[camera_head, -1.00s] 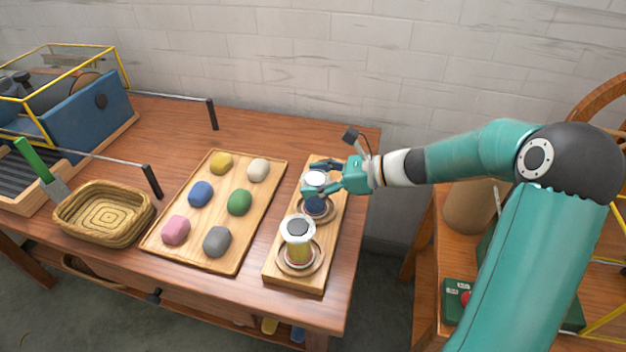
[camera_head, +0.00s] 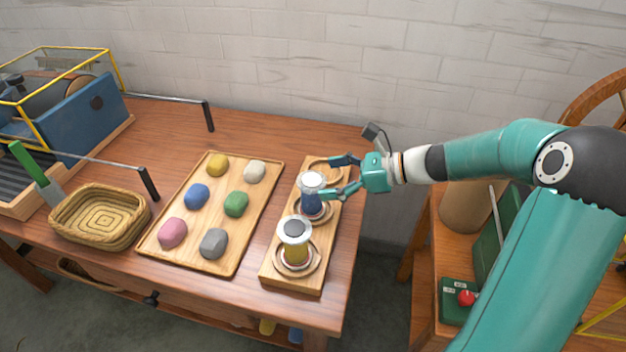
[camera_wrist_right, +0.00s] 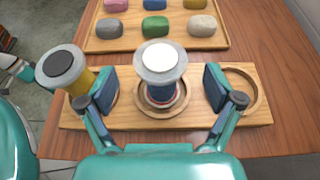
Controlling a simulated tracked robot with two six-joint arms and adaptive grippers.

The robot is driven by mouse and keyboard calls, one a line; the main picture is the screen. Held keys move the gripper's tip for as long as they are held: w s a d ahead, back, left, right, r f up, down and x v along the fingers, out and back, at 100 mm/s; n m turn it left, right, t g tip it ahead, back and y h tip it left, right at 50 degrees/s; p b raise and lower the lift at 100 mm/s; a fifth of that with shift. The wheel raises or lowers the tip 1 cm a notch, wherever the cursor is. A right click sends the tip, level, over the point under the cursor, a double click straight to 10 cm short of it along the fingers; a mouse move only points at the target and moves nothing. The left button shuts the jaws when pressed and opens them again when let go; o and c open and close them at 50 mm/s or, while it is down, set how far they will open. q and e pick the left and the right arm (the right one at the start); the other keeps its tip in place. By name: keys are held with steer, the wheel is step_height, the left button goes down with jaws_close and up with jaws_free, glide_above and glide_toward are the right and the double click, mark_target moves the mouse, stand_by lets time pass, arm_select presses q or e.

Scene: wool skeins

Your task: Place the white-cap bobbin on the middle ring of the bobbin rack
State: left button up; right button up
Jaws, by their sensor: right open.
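The white-cap bobbin (camera_head: 311,196), with blue thread, stands upright within the middle ring (camera_head: 327,216) of the wooden bobbin rack (camera_head: 273,274). Its white cap also shows in the right wrist view (camera_wrist_right: 160,58). My right gripper (camera_head: 343,178) is open on the bobbin's right, its fingers apart and clear of it. In the wrist view the bobbin appears between the two fingers, with gaps on both sides. A dark-cap bobbin (camera_head: 295,243) with yellow thread stands on the near ring. The far ring (camera_head: 322,165) is empty. Part of what seems my left gripper (camera_wrist_right: 24,70) shows at the wrist view's left edge.
A wooden tray (camera_head: 157,248) with several coloured wool skeins lies left of the rack. A wicker basket (camera_head: 102,217) and a blue machine (camera_head: 85,122) are further left. The brick wall stands behind; bare table lies beyond the tray.

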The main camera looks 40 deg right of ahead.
steer(key=v, duration=0.7)
steer(key=shift+s, duration=0.2)
steer(key=shift+d, duration=0.15)
